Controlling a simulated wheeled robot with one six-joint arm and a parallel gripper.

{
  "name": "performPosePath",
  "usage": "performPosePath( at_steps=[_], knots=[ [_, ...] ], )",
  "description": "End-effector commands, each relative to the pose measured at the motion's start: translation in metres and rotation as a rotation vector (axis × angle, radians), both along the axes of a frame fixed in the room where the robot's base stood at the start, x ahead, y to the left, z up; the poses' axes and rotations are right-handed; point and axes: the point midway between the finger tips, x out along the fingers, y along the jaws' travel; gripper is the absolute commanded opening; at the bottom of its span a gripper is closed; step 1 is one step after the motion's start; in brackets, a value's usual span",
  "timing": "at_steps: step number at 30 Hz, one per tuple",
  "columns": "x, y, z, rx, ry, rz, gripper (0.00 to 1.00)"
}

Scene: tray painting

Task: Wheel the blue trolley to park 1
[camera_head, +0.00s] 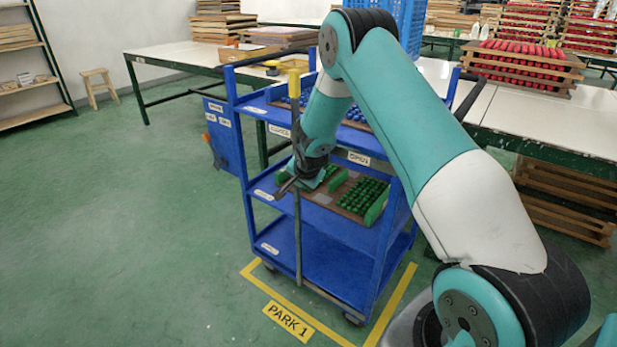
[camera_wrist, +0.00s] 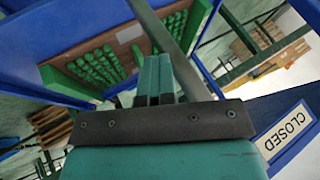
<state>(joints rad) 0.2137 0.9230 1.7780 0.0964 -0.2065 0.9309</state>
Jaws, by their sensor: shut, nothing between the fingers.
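The blue trolley (camera_head: 340,240) stands upright on the floor at the yellow-outlined bay marked PARK 1 (camera_head: 288,320). Yellow lines show on its left, front and right; its far side is hidden. Its middle shelf holds a board with green pieces (camera_head: 365,195), also in the wrist view (camera_wrist: 95,65). An upright grey bar with a yellow top (camera_head: 294,88) runs down the trolley's front. My gripper (camera_head: 287,187) is at middle-shelf height, close to this bar. In the wrist view its fingers (camera_wrist: 154,68) are together and empty, beside the bar; I cannot tell whether they touch it.
Long tables (camera_head: 175,56) stand behind the trolley and to its right. Racks of red pieces (camera_head: 520,62) sit on the right table, with wooden trays (camera_head: 565,185) below. A stool (camera_head: 98,86) and shelf stand at far left. The left floor is clear.

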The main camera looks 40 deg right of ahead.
Motion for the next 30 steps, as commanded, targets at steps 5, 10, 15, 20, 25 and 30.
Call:
performPosePath(
  at_steps=[5, 10, 15, 20, 25, 30],
  knots=[
    [-0.024, -0.007, 0.002, 0.002, 0.008, -0.001, 0.0],
    [-0.047, 0.003, 0.037, 0.0, 0.006, 0.002, 0.0],
    [-0.066, 0.013, 0.063, 0.0, 0.008, 0.007, 0.0],
    [-0.076, 0.018, 0.077, 0.0, 0.009, 0.007, 0.0],
    [-0.08, 0.019, 0.08, 0.0, 0.012, 0.006, 0.0],
    [-0.081, 0.025, 0.085, 0.003, 0.019, 0.028, 0.0]
  ],
)
